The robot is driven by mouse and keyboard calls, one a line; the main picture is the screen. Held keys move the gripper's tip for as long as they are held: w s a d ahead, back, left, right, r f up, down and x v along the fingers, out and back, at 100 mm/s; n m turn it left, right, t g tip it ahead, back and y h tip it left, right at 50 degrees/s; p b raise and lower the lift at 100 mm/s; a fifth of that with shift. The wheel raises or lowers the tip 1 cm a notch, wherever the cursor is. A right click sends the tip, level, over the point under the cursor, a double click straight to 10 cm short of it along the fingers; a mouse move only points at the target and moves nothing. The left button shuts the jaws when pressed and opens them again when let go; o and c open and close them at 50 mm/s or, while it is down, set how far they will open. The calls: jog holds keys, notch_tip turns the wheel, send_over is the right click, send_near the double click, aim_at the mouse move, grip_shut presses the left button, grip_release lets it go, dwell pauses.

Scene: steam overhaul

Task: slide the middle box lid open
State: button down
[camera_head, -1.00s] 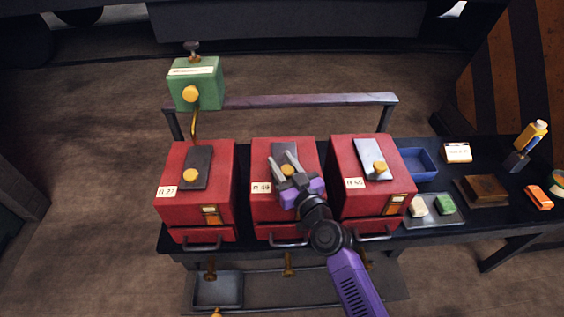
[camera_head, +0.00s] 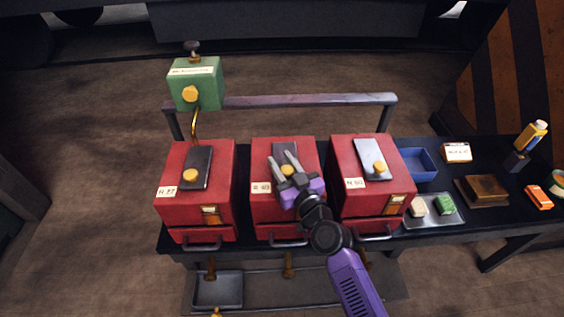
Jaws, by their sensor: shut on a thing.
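The middle red box (camera_head: 264,207) stands on the dark bench between two similar red boxes. Its grey lid (camera_head: 284,149) lies on the top, partly hidden by my gripper. My gripper (camera_head: 284,164) is over the front part of this lid, with its fingers pointing toward the back. No opening in the box top can be made out.
The left red box (camera_head: 183,212) has a dark lid (camera_head: 197,164) with a yellow knob, and the right red box (camera_head: 383,199) a paler lid (camera_head: 368,153). A green box (camera_head: 205,82) stands behind. A blue tray (camera_head: 418,163) and a brown block (camera_head: 482,190) lie to the right.

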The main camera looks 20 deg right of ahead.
jog(key=shift+s+a+f+p, duration=0.1)
jog(key=shift+s+a+p, duration=0.2)
jog(key=shift+s, duration=0.8)
jog(key=shift+s+a+r+p, duration=0.1)
jog(key=shift+s+a, duration=0.35)
jog(key=shift+s, duration=0.65)
jog(key=shift+s+a+f+p, duration=0.15)
jog(key=shift+s+a, duration=0.2)
jog(key=shift+s, duration=0.75)
jog(key=c, duration=1)
grip_release()
jog(key=shift+s, duration=0.1)
jog(key=s, duration=0.2)
jog(key=s+b, duration=0.1)
jog(key=s, duration=0.4)
jog(key=shift+s+d+b, duration=0.3)
jog(key=shift+s+b, duration=0.05)
